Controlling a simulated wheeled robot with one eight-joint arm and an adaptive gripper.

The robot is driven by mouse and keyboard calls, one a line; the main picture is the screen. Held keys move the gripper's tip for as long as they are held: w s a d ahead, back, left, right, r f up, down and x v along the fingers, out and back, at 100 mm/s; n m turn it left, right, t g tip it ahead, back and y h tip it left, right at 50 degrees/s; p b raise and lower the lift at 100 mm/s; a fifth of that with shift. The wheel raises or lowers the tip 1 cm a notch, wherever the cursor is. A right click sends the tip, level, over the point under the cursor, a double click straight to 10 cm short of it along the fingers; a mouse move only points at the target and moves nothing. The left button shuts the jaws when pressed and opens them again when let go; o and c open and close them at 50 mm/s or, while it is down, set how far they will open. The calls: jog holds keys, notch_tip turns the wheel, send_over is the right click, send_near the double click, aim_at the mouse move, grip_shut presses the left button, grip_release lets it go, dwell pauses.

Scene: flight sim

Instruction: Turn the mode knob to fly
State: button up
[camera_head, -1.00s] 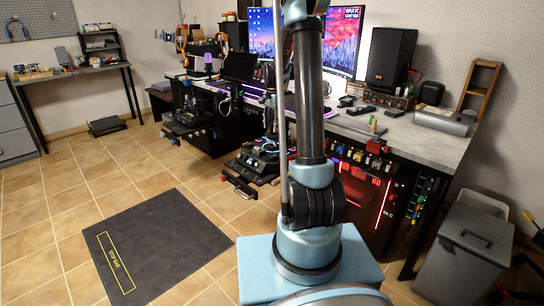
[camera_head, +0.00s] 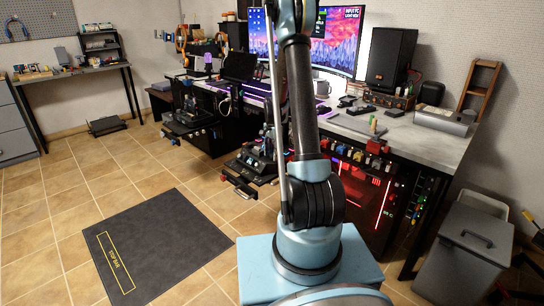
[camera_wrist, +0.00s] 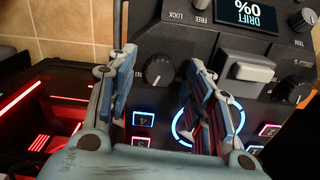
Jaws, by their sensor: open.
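My gripper (camera_wrist: 160,66) is open in the wrist view, its two blue-grey fingers pointing up over a dark control panel (camera_wrist: 140,28). A black round knob (camera_wrist: 159,72) with a pale pointer mark shows between the fingertips, with space visible on both sides. I cannot read a mode or fly label by it, so I cannot tell which knob is the mode knob. Other dark knobs are on the right (camera_wrist: 290,90) and at the upper right (camera_wrist: 303,18). In the head view my arm hides the gripper.
A display (camera_wrist: 247,12) reading "DRIFT 0%" and a grey lever block (camera_wrist: 225,67) are right of the fingers. A blue-lit ring and lit buttons (camera_wrist: 143,119) lie below. In the head view, a desk (camera_head: 440,140) with monitors stands behind my arm.

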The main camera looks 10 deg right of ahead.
jog(key=shift+f, duration=0.45)
